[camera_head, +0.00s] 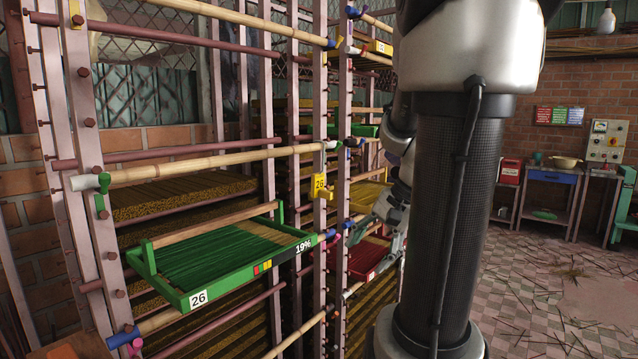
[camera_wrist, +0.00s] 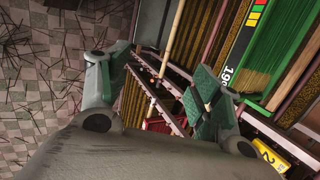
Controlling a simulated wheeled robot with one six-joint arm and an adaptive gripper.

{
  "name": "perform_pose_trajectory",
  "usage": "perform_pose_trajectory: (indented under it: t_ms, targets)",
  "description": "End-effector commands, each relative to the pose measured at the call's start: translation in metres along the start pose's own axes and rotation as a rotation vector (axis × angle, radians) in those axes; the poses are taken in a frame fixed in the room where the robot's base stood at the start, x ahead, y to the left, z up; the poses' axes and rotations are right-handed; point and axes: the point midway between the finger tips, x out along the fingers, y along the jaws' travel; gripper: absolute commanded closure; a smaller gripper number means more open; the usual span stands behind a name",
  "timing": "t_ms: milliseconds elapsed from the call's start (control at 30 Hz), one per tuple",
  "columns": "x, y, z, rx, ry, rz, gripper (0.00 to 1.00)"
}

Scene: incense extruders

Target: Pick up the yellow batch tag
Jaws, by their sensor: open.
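The yellow batch tag (camera_head: 320,186) hangs on a pink rack post, just right of the green tray numbered 26. In the wrist view, part of the yellow tag (camera_wrist: 269,155) shows at the lower right, with a "2" on it, beside the right finger and outside the jaws. My gripper (camera_head: 372,234) is right of the tag and a little lower in the head view, apart from it. In the wrist view my gripper (camera_wrist: 155,88) is open, with green pads and nothing held between them.
The green tray (camera_head: 178,303) with green sticks juts from the rack. Bamboo poles (camera_head: 215,160) with coloured end caps and rack posts crowd around. A red tray (camera_head: 362,270) sits near my gripper. The tiled floor (camera_head: 540,275) at right is open, strewn with sticks.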

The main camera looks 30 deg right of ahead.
Motion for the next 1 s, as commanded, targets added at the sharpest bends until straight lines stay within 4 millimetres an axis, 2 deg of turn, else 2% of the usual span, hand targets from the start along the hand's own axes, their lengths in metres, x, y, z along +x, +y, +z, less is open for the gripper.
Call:
perform_pose_trajectory:
  t_ms: [33,100,200,300,400,600,1000]
  targets:
    - [0.003,-0.013,-0.023,0.221,-0.022,-0.092,0.36]
    - [0.003,-0.04,-0.052,0.516,-0.064,-0.237,0.36]
    - [-0.006,-0.083,-0.087,0.858,-0.157,-0.428,0.36]
    - [-0.024,-0.134,-0.103,1.104,-0.284,-0.585,0.36]
    - [-0.042,-0.164,-0.107,1.278,-0.4,-0.672,0.36]
    - [-0.039,-0.173,-0.106,1.414,-0.473,-0.665,0.36]
    - [-0.004,-0.205,-0.111,1.413,-0.472,-0.661,0.36]
